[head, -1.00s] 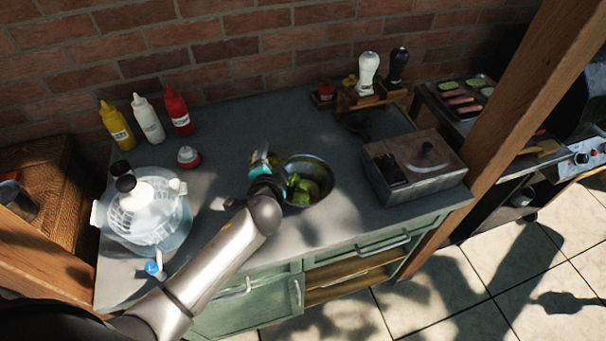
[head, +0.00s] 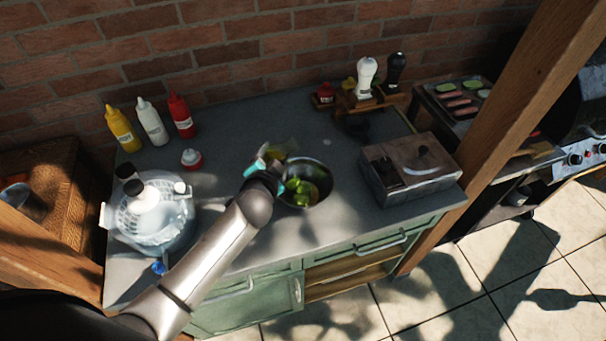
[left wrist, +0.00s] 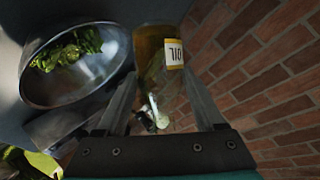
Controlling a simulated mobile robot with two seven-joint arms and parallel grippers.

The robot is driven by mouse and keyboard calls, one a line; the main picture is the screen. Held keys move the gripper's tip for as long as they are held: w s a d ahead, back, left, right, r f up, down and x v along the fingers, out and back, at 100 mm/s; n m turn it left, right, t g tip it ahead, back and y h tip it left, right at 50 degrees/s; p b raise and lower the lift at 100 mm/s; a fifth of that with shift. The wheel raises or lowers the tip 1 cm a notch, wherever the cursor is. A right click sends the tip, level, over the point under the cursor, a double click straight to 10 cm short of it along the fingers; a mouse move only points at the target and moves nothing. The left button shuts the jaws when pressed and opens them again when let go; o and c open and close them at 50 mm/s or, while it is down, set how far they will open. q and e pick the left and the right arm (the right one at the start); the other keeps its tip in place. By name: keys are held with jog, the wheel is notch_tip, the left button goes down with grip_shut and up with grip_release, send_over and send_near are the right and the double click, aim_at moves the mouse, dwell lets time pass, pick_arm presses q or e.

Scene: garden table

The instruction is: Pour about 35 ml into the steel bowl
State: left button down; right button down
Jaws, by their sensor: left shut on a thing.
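The steel bowl (head: 322,196) stands on the grey counter with green leaves (head: 300,190) in it. It also shows at the upper left of the left wrist view (left wrist: 112,82). My left gripper (head: 272,160) is at the bowl's far left rim in the head view. In the left wrist view its fingers (left wrist: 160,92) are shut on a clear glass bottle with yellowish liquid and a white OIL label (left wrist: 174,52). The bottle shows faintly in the head view (head: 284,148). Its mouth and any stream are not clear. My right gripper is not in view.
Yellow (head: 121,129), white (head: 152,122) and red (head: 181,117) squeeze bottles stand by the brick wall. A metal box (head: 410,170) stands right of the bowl.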

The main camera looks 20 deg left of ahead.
pick_arm(q)
jog(key=shift+a+r+n, duration=0.1)
jog(key=shift+r+n, duration=0.15)
jog(key=shift+n, duration=0.05)
jog(key=shift+a+n+h+p, duration=0.9)
jog(key=shift+n+h+p, duration=0.2)
jog(key=shift+h+p, duration=0.15)
jog(key=shift+a+f+n+h, duration=0.15)
jog(key=shift+a+n+h, duration=0.25)
jog(key=shift+n, duration=0.2)
jog(key=shift+a+f+n+t+h, duration=0.2)
jog(key=shift+n+t+h, duration=0.1)
jog(key=shift+n+h, duration=0.25)
